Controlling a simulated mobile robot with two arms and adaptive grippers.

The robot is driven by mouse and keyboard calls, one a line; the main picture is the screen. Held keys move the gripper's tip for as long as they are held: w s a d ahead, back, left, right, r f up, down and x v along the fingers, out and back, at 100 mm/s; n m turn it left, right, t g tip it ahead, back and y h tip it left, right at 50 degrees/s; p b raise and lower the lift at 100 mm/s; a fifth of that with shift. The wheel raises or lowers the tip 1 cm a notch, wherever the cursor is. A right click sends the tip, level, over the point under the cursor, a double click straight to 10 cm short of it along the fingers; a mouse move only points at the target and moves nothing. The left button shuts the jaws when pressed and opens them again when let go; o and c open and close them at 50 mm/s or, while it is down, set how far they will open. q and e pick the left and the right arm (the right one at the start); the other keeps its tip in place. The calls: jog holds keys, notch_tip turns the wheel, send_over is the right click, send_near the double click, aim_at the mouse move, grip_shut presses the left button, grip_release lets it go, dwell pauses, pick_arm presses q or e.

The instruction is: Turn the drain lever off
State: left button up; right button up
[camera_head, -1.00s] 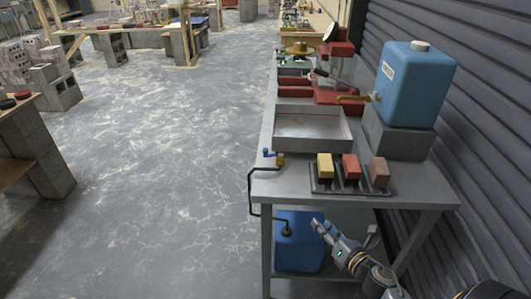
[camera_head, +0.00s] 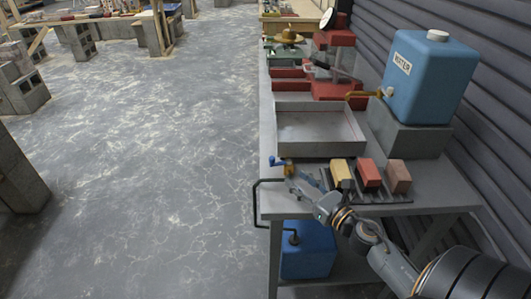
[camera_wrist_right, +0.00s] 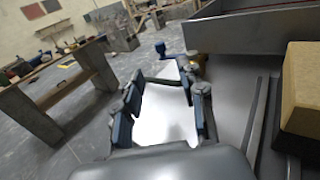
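The drain lever (camera_head: 277,162) is a small blue handle on a brass valve at the left edge of the grey metal table, by the near left corner of the shallow tray (camera_head: 318,150). In the right wrist view the blue lever (camera_wrist_right: 161,49) shows just beyond the fingers, with some brass at its right. My right gripper (camera_head: 298,180) is close to the lever on its near side. In the right wrist view the gripper (camera_wrist_right: 164,88) is open with nothing between its fingers, and I see no contact with the lever. My left gripper is not in view.
Yellow, red and brown blocks stand in a dark rack (camera_head: 372,197) right of my gripper. A blue water tank (camera_head: 430,80) with a brass tap stands on a grey block behind. A black rail (camera_head: 256,205) juts from the table's left edge.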

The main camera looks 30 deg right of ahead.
aim_at(274, 160)
jog(key=shift+w+r+p, duration=0.2)
jog(key=shift+w+p, duration=0.05)
jog(key=shift+w, duration=0.3)
jog(key=shift+w+r+p, duration=0.2)
jog(key=shift+w, duration=0.3)
jog(key=w, duration=0.3)
jog(key=shift+w+a+p, duration=0.2)
jog(key=shift+w+p, duration=0.1)
jog(key=shift+p, duration=0.1)
jog(key=w, duration=0.2)
jog(key=w+p, duration=0.1)
jog(key=w, duration=0.2)
jog(key=shift+w+a+f, duration=0.2)
jog(key=shift+w+f, duration=0.1)
jog(key=shift+w, duration=0.45)
jog(key=shift+a, duration=0.1)
jog(key=shift+c, duration=0.4)
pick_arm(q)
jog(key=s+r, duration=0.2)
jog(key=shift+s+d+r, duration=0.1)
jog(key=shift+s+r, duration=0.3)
pick_arm(e)
grip_shut()
